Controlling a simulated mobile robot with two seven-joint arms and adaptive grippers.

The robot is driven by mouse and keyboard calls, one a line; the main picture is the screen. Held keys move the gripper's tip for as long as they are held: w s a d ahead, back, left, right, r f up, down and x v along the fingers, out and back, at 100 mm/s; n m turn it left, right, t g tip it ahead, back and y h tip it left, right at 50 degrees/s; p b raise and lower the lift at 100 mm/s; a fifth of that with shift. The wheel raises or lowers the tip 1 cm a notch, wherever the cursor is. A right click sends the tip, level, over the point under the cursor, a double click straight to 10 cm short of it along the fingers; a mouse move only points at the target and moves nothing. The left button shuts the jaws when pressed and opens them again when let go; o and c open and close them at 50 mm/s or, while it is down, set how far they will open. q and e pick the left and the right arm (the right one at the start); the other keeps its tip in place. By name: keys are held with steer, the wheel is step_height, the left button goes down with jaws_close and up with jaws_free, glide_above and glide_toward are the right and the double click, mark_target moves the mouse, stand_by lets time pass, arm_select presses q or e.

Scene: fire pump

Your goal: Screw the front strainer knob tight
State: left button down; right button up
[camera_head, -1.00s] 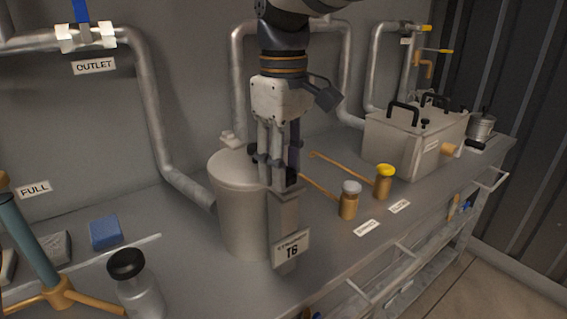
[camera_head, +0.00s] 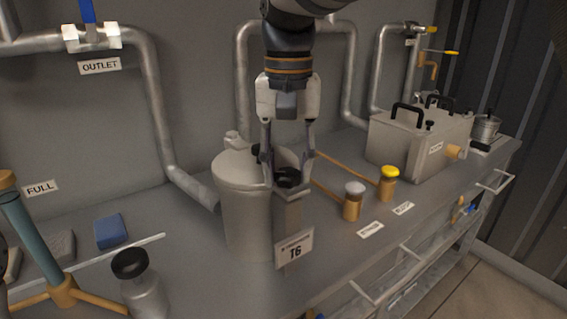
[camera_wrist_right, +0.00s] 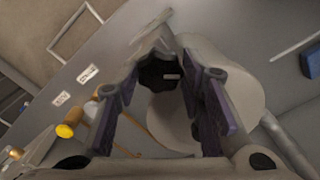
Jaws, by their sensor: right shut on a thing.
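The strainer is a grey cylindrical pot (camera_head: 246,215) with a square post (camera_head: 288,212) at its front, marked with a T6 plate (camera_head: 294,248). The front strainer knob (camera_head: 289,180) is black and sits on top of that post. My right gripper (camera_head: 287,174) points down from above, with one finger on each side of the knob, and is shut on it. In the right wrist view, the lobed black knob (camera_wrist_right: 158,73) lies between the fingertips of the gripper (camera_wrist_right: 162,80). The knob's thread is hidden. My left gripper is not in view.
To the right stand a silver-capped brass fitting (camera_head: 353,200), a yellow-capped one (camera_head: 388,183) and a metal box (camera_head: 412,145) with black handles. To the left are a black-capped jar (camera_head: 145,290), a blue block (camera_head: 110,231) and a teal post (camera_head: 30,245). Pipes run along the wall.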

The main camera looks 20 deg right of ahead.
mark_target(288, 172)
steer(key=m, duration=0.5)
steer(key=shift+m, duration=0.7)
steer(key=o, duration=1.1)
steer(key=shift+o, duration=0.2)
step_height(288, 172, up, 12)
